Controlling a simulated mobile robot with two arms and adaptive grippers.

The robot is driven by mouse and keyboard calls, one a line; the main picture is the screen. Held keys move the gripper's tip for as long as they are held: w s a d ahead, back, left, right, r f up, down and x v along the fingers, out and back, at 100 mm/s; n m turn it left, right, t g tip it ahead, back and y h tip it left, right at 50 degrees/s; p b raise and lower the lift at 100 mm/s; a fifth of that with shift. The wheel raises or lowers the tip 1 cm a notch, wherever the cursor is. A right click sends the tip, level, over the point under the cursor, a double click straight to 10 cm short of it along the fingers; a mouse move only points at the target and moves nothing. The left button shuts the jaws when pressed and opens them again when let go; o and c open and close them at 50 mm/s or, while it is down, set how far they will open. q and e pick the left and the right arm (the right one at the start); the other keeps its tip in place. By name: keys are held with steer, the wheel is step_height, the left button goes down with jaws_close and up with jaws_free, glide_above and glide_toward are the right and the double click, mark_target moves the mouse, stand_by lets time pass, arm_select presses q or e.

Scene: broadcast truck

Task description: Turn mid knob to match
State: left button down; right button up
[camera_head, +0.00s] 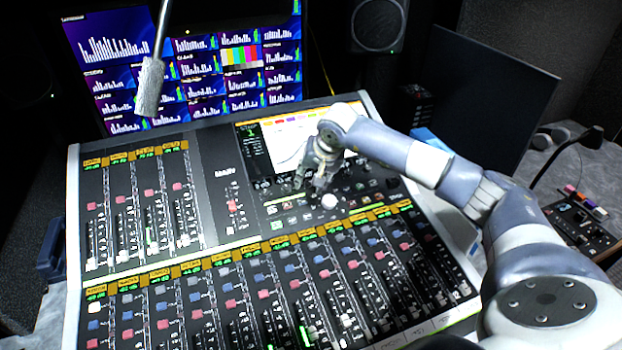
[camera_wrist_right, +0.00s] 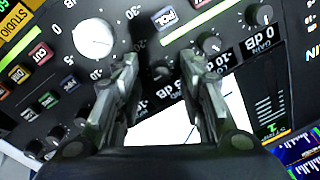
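My right gripper (camera_head: 312,186) hangs over the mixing console (camera_head: 140,262), just below its built-in screen (camera_head: 255,152). In the right wrist view its two fingers (camera_wrist_right: 158,62) are apart, with nothing held between them. A small dark knob (camera_wrist_right: 162,73) shows between the fingers. A second dark knob (camera_wrist_right: 210,44) sits to the right of the right finger, and a third (camera_wrist_right: 260,15) is farther right, by a GAIN label. I cannot read which is named mid. A large white knob (camera_wrist_right: 94,38) is left of the fingers; it also shows in the head view (camera_head: 329,201). My left gripper is not visible.
Lit buttons and several faders surround the knobs. A large monitor (camera_head: 110,48) stands behind the console, with a grey microphone (camera_head: 149,88) hanging before it. A dark panel (camera_head: 490,100) and a small control box (camera_head: 580,222) are at the right.

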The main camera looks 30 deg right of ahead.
steer(key=v, duration=1.2)
steer(key=shift+s+f, duration=0.1)
stand_by(0.4)
